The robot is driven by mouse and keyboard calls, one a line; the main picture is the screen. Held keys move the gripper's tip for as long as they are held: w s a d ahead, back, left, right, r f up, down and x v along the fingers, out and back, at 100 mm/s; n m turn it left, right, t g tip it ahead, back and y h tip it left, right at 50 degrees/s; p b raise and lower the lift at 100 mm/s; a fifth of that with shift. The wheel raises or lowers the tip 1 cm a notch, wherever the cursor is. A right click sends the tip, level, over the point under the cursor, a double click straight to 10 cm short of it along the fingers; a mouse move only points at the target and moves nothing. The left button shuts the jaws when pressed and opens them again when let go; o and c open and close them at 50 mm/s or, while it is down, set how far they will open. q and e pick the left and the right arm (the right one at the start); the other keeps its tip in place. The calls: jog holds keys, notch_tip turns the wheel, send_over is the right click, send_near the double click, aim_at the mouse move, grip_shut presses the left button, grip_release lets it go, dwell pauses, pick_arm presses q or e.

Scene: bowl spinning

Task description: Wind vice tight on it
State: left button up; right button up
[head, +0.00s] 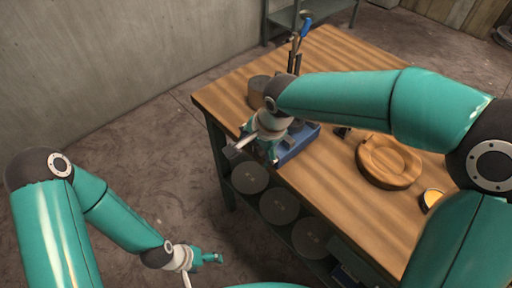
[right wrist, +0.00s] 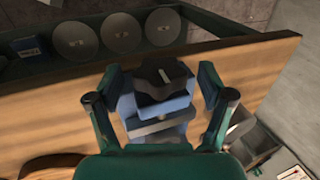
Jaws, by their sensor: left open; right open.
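A blue vice (right wrist: 158,108) sits at the table's edge, with a dark lobed knob (right wrist: 158,82) at its outer end. In the head view the vice's blue base (head: 298,143) shows on the near left edge of the table, and my right arm covers much of it. My right gripper (right wrist: 160,76) is open, one finger on each side of the knob, with a gap showing at both sides. I cannot tell what the vice jaws hold. My left gripper (head: 212,258) is open and empty, low over the floor, away from the table.
The wooden table (head: 335,195) carries a round wooden bowl-like piece (head: 388,160), a small tin with yellow contents (head: 432,198) and upright tools with a blue handle (head: 305,28). Several grey discs (head: 278,206) stand below the tabletop. Floor left of the table is clear.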

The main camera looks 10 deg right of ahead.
jog(key=shift+w+a+f, duration=0.1)
jog(key=shift+f, duration=0.3)
jog(key=c, duration=1.2)
jog(key=shift+o, duration=0.2)
jog(key=shift+f+b, duration=0.1)
jog(key=shift+b, duration=0.3)
jog(key=t+y+b, duration=0.1)
jog(key=b, duration=0.5)
jog(key=t+y+b, duration=0.1)
jog(key=t+b, duration=0.1)
jog(key=b, duration=0.4)
jog(key=t+y+b, duration=0.1)
jog(key=t+b, duration=0.1)
jog(key=b, duration=0.4)
jog(key=shift+f+y, duration=0.3)
jog(key=shift+f, duration=0.05)
jog(key=shift+r+t+b, duration=0.2)
jog(key=shift+t+b, duration=0.1)
jog(key=shift+b, duration=0.25)
jog(key=o, duration=1.2)
jog(key=shift+r, duration=0.1)
jog(key=shift+c, duration=0.2)
